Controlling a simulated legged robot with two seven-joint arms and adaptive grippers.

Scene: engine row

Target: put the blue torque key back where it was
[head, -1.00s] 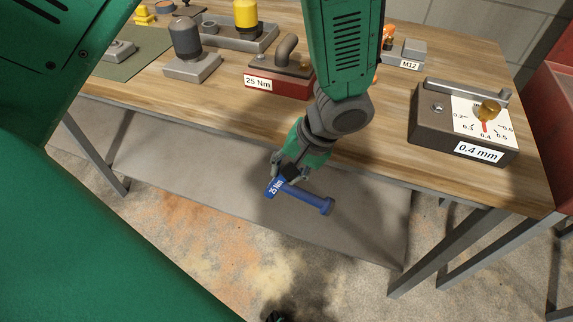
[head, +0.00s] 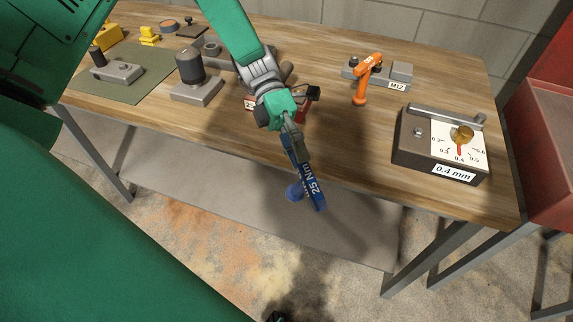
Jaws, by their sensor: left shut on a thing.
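The blue torque key (head: 312,188) is marked "25 Nm". It hangs tilted, label end low, in front of the bench's front edge in the head view. My left gripper (head: 293,143) is shut on its upper part, and the fingers hide some of it. A red block (head: 303,106) with a grey handle stands on the bench right behind the gripper. My gripper and wrist cover most of that block and of its label. My right gripper is not in view.
The wooden bench (head: 350,165) is clear right of the gripper. An orange tool (head: 364,82) stands by the M12 block (head: 400,75). The 0.4 mm gauge box (head: 430,155) is at the right. A dark cylinder on a grey base (head: 196,88) stands left.

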